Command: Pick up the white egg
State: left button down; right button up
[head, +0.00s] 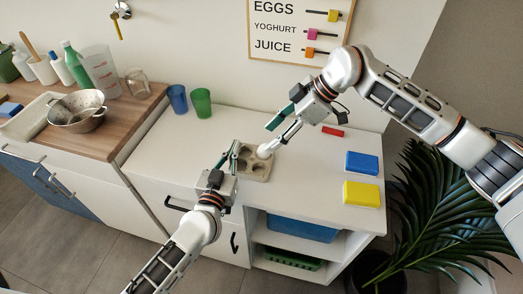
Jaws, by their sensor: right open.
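A grey egg carton (257,176) with several round hollows sits on the white counter. A small white rounded shape that looks like the white egg (264,151) is at the carton's back edge, by the lower fingertip of my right gripper; whether they touch is unclear. My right gripper (272,138) comes in from the upper right, its fingers spread apart above and behind the carton. My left gripper (229,156) is at the carton's left side, pointing up and away. Its fingers are small and partly overlap the carton, so its opening is unclear.
Blue (177,98) and green (201,103) cups stand at the back left. Blue (362,162) and yellow (361,194) blocks and a small red piece (333,132) lie to the right. A plant (440,210) is beyond the counter's right end.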

notch_tip(320, 180, up, 4)
jog(key=w+a+n+h, duration=0.1)
jog(key=a+n+h, duration=0.1)
jog(key=h, duration=0.3)
send_over(265, 145)
jog(key=f, duration=0.4)
jog(key=shift+d+f, duration=0.25)
jog(key=shift+f, duration=0.1)
jog(key=shift+a+f, duration=0.15)
jog(key=shift+f, duration=1.35)
jog(key=shift+a+f, duration=0.1)
jog(key=shift+f, duration=1.35)
jog(key=c, duration=0.9)
